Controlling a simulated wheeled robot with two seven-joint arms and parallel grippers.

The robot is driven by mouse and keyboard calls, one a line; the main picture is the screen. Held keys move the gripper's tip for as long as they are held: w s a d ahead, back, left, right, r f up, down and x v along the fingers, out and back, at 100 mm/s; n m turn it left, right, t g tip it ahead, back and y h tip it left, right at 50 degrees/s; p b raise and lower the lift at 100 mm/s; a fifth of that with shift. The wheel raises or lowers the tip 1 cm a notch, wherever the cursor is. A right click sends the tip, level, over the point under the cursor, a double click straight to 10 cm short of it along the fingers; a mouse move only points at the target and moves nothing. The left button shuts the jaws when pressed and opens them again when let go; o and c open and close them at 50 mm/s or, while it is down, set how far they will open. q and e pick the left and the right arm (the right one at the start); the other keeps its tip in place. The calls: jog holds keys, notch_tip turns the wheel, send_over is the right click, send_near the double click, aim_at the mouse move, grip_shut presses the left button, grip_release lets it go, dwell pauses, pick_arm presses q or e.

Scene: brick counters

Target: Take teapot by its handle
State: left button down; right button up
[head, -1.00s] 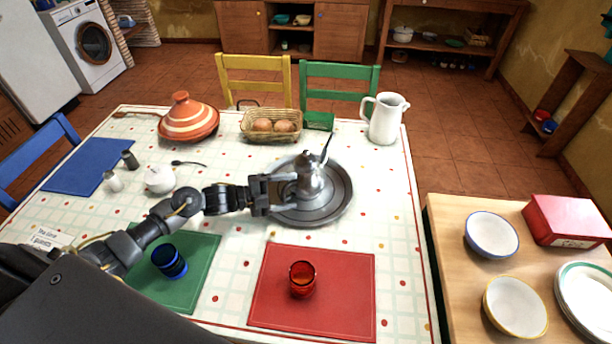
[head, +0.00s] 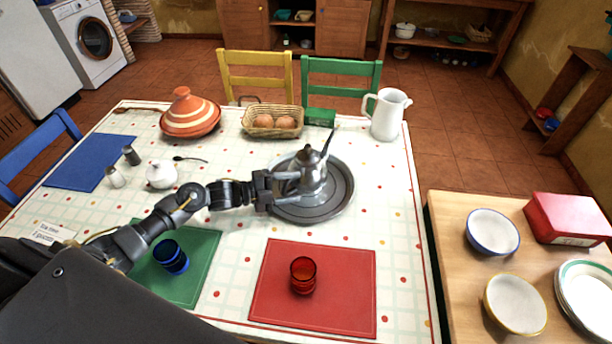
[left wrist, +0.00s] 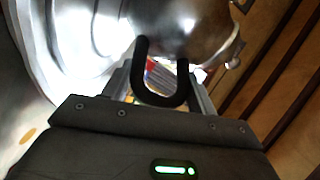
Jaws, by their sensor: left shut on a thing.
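The silver teapot (head: 312,176) stands upright on or just above a round metal tray (head: 338,203) in the middle of the table. Its thin dark spout points up and away to the right. My left gripper (head: 285,187) reaches in from the left and is shut on the teapot's handle. In the left wrist view the black U-shaped handle (left wrist: 161,98) lies between the fingers, with the shiny teapot body (left wrist: 190,28) beyond it. I cannot tell whether the teapot's base touches the tray. My right gripper is not in view.
A red glass (head: 303,275) stands on a red mat in front, and a blue glass (head: 171,257) on a green mat. A white sugar bowl (head: 161,174) is left of my gripper. A basket (head: 272,122), tagine (head: 190,113) and white jug (head: 388,114) stand behind.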

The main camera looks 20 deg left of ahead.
pick_arm(q)
jog(key=shift+w+r, duration=0.1)
jog(key=shift+r, duration=0.15)
